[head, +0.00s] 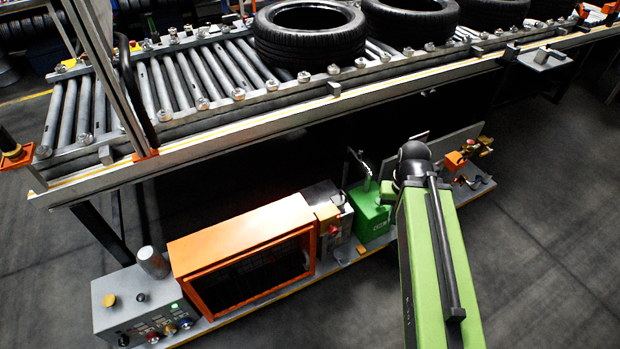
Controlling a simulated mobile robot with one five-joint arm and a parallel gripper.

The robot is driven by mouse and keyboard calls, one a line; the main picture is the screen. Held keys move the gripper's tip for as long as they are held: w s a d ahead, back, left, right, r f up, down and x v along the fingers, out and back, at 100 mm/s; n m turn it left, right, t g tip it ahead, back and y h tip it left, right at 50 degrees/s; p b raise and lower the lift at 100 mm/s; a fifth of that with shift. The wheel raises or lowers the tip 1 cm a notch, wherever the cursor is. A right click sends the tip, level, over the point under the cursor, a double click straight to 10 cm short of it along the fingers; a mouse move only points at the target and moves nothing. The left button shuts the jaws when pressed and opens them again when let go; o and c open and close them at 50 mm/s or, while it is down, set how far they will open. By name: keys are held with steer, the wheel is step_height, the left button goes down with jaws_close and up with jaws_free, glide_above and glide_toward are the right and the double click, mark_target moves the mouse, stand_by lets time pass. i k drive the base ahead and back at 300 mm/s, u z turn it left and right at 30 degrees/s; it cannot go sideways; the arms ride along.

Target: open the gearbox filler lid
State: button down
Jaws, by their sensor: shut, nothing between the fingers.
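A green box (371,212), which looks like the gearbox, stands on the low shelf under the conveyor, left of my green arm. A thin dark upright piece (359,164) with a paler lower end shows at its top. I cannot tell whether that piece is the filler lid, nor whether the lid is open or shut. My arm reaches up from the bottom right and ends in a black joint just right of and above the green box. My gripper's fingers do not show; the joint and arm hide what lies behind them.
An orange-framed box (243,254) and a grey control box (140,306) with knobs stand left on the shelf. Orange and brass fittings (468,152) are at its right end. The roller conveyor (215,72) with tyres (310,32) runs above. The right floor is clear.

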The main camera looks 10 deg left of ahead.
mark_target(340, 199)
steer(key=u, duration=0.75)
steer(key=i, duration=1)
steer(key=u, duration=0.4)
steer(key=k, duration=0.8)
steer(key=u, duration=0.15)
steer(key=i, duration=0.8)
